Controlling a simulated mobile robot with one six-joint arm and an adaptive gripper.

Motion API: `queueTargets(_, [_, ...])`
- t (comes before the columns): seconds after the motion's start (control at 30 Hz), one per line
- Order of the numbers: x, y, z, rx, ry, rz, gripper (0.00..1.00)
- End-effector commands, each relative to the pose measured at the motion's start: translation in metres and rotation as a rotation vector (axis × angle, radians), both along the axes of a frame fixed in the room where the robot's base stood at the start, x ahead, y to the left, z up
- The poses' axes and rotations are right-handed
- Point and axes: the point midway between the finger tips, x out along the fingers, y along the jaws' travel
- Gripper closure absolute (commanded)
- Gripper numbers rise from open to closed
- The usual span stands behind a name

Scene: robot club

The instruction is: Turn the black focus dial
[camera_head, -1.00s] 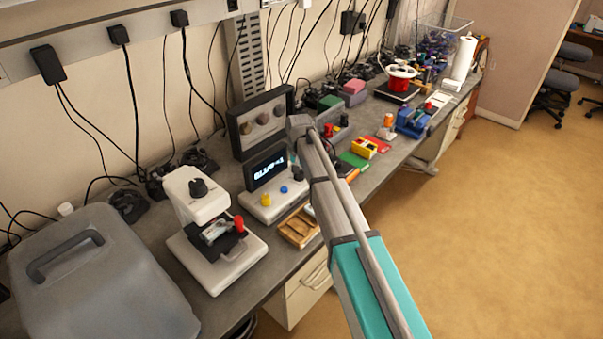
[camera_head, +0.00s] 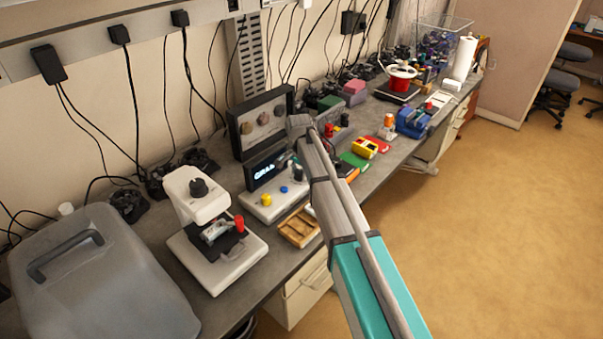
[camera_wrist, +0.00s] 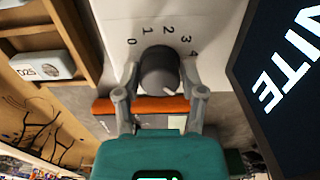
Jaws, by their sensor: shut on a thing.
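The black focus dial (camera_wrist: 158,68) is a round dark knob on a white panel printed with numbers from 0 to 4. Its white pointer mark is toward the lower right in the wrist view, just past the 4. In the head view the dial (camera_head: 298,174) stands at the right end of a white control box (camera_head: 268,207). My gripper (camera_wrist: 160,78) is shut on the dial, with one finger on each side of it. In the head view my arm partly hides the gripper. A display (camera_head: 268,170) on the box shows light letters; the wrist view cuts them off.
Yellow and blue buttons (camera_head: 266,200) sit left of the dial. A wooden tray (camera_head: 300,227) lies in front of the box. A white microscope-like device (camera_head: 208,240) with its own black knob stands to the left. A dark panel with several round knobs (camera_head: 262,120) stands behind.

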Motion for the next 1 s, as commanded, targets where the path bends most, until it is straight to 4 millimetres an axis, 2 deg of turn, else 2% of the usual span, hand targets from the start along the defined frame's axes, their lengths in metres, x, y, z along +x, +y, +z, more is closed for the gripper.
queueTargets(0.37, [-0.0023, -0.0016, -0.0004, -0.003, 0.004, -0.006, 0.95])
queueTargets(0.4, [-0.0023, -0.0016, -0.0004, -0.003, 0.004, -0.006, 0.42])
queueTargets(0.57, [-0.0015, -0.0013, -0.0003, -0.003, 0.003, -0.006, 0.13])
queueTargets(1.0, [-0.0001, -0.0007, 0.0, -0.001, 0.001, -0.005, 0.13])
